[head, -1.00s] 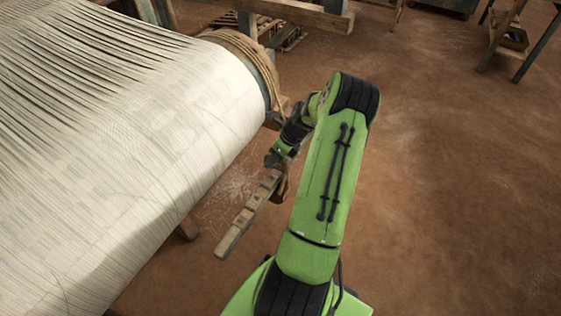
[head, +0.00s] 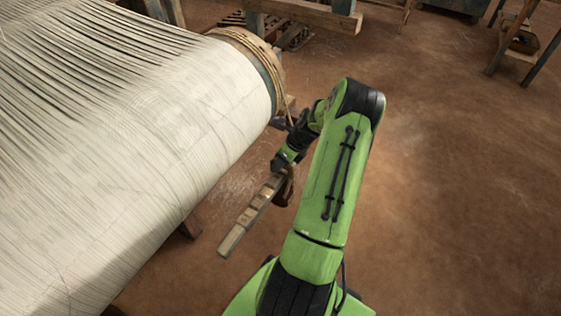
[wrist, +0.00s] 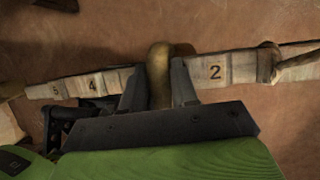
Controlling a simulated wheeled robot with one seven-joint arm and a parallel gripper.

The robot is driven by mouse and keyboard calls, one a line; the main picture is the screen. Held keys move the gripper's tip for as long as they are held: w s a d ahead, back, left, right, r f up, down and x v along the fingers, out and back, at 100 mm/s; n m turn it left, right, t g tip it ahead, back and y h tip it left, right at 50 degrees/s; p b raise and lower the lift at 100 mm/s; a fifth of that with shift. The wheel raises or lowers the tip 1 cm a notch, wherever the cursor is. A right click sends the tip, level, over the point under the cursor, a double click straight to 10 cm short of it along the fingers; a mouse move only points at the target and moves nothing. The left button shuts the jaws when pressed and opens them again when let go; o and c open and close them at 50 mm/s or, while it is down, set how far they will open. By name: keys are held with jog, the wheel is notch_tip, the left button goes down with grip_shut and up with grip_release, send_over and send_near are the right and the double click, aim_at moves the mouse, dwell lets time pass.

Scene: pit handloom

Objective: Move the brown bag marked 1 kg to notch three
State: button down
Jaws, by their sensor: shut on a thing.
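The wooden beam (head: 246,219) with numbered notches stands beside the cloth roll; in the wrist view the beam (wrist: 226,70) crosses from left to right. The marks 5, 4 and 2 show; the stretch between 4 and 2 is partly hidden by my fingers. My gripper (wrist: 157,75) is there, its two fingers shut on a brown, curved piece (wrist: 161,60) of the bag. In the head view the brown bag (head: 285,190) shows small beside the beam, under my gripper (head: 277,165). Its 1 kg mark is not visible, and I cannot tell whether the bag hangs on the beam.
The white cloth roll (head: 150,150) fills the left side, close to my arm. A rope (wrist: 297,64) is tied round the beam right of mark 2. A timber (head: 310,14) lies at the back. The brown floor (head: 450,200) on the right is clear.

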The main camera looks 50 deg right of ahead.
jog(key=c, duration=0.8)
grip_release()
jog(key=shift+a, duration=0.1)
jog(key=shift+s+f, duration=0.1)
jog(key=p+v, duration=0.6)
jog(key=v, duration=0.9)
jog(key=shift+r, duration=0.4)
